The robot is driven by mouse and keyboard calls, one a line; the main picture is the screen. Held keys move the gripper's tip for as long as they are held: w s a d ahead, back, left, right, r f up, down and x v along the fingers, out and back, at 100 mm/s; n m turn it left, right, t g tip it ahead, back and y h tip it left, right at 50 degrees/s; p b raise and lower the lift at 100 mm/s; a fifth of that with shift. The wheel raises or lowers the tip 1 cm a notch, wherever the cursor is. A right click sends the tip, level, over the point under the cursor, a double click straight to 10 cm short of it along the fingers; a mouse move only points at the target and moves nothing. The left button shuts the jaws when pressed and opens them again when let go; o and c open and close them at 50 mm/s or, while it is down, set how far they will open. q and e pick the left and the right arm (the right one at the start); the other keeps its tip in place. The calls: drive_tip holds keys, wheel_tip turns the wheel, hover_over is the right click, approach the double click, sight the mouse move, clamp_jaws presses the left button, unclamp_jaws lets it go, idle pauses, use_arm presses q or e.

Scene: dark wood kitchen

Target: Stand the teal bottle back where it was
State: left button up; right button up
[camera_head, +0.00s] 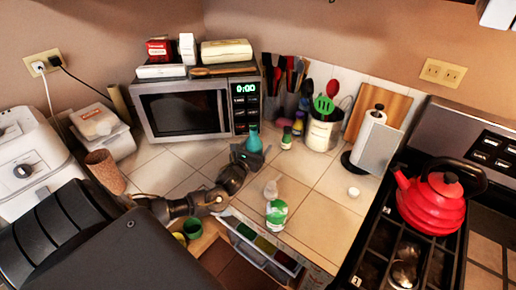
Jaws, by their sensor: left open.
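The teal bottle (254,142) stands upright on the tiled counter (205,160), in front of the right end of the microwave. My left gripper (249,154) is at the bottle's lower part, which it partly hides. Its jaws are open; whether they touch the bottle is too small to tell. My left arm comes in from the left, low across the counter's front. My right gripper is not in view.
Small bottles (287,138) and a utensil crock (320,132) stand right of the teal bottle. A green-and-white container (276,214) is near the front edge, above an open drawer (262,250). A red kettle (430,202) sits on the stove. The counter's right-middle is mostly clear.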

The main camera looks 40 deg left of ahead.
use_arm(q)
drive_tip(key=shift+r, duration=0.1)
drive_tip(key=b+v, duration=0.2)
drive_tip(key=v, duration=0.9)
drive_tip(key=shift+s+d, duration=0.15)
drive_tip(key=shift+s, duration=0.35)
drive_tip(key=shift+d, duration=0.1)
